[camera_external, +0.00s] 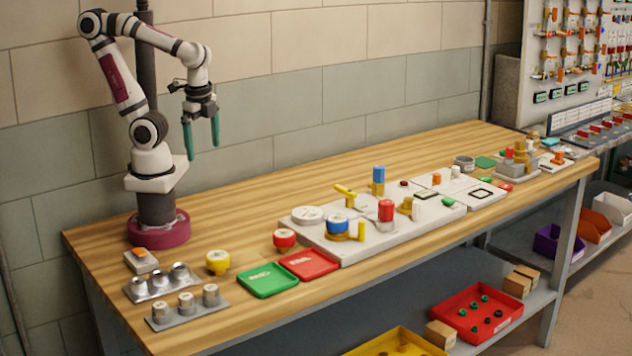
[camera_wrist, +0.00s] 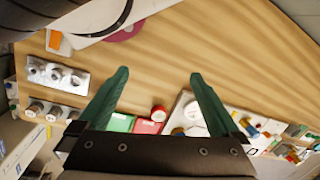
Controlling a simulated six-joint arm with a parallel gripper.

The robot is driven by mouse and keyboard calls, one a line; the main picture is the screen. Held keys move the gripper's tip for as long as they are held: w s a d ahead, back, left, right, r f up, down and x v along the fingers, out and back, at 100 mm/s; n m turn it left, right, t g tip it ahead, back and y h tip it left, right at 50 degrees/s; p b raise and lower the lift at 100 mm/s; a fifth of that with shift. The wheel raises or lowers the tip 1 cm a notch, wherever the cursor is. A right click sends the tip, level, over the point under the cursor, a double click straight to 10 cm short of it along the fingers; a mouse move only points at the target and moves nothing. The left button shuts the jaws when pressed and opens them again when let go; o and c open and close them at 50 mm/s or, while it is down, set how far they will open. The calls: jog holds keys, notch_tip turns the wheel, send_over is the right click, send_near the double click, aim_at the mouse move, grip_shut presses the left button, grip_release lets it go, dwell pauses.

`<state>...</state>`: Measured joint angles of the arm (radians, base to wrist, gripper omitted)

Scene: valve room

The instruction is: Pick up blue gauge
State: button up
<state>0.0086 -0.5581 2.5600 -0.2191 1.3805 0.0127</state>
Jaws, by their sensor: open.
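The blue gauge (camera_external: 338,224) has a white round face and a blue body. In the external view it sits on the left part of the pale board (camera_external: 350,248), beside a small yellow post. My gripper (camera_external: 202,147) hangs in the air over the left back of the bench, high above and well to the left of the gauge. Its two green fingers are apart with nothing between them. In the wrist view my gripper (camera_wrist: 160,74) points at bare wood. There the right finger covers part of the board, and I cannot make out the blue gauge for sure.
A red gauge (camera_external: 285,238) and a yellow gauge (camera_external: 217,262) stand left of the board. Green (camera_external: 267,280) and red (camera_external: 309,264) trays lie at its front left. A blue-topped post (camera_external: 378,178) and a red-topped part (camera_external: 386,210) rise from the board. The back of the bench is clear.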

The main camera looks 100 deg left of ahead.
jog(key=w+d+r+n+h, duration=0.1)
jog(key=w+r+n, duration=0.2)
jog(key=w+n, duration=0.8)
jog(key=n+h, duration=0.2)
jog(key=n, duration=1.4)
send_over(337, 218)
jog(key=s+a, duration=0.2)
notch_tip(337, 218, down, 4)
jog(key=shift+n+t, duration=0.4)
jog(key=shift+n, duration=0.1)
jog(key=f, duration=0.5)
jog(key=w+d+f, duration=0.1)
jog(key=f, duration=0.5)
jog(key=w+d+f, duration=0.1)
jog(key=f, duration=0.4)
jog(key=shift+f, duration=0.2)
jog(key=shift+c, duration=0.3)
